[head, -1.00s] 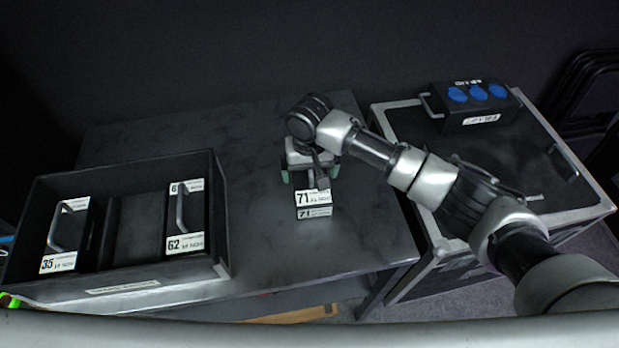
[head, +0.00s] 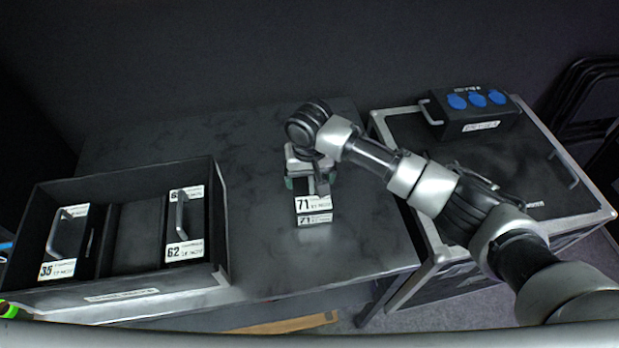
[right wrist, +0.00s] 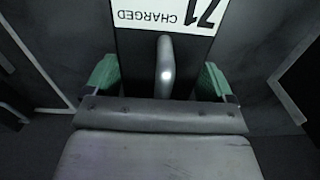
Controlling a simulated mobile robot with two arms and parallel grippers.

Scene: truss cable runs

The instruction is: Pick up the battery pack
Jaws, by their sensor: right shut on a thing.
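The battery pack (head: 313,205) labelled 71 stands on the dark table, right of the crate. In the right wrist view its white label (right wrist: 165,14) reads 71 CHARGED, and its grey handle (right wrist: 165,65) lies between the fingers. The pack's underside and rear are hidden. My left gripper is not in view.
A black crate (head: 222,225) at the left holds packs 35 (head: 62,243) and 62 (head: 184,225), with an empty slot between. A case (head: 410,130) at the right carries a black box with blue sockets (head: 475,110). The back of the table is clear.

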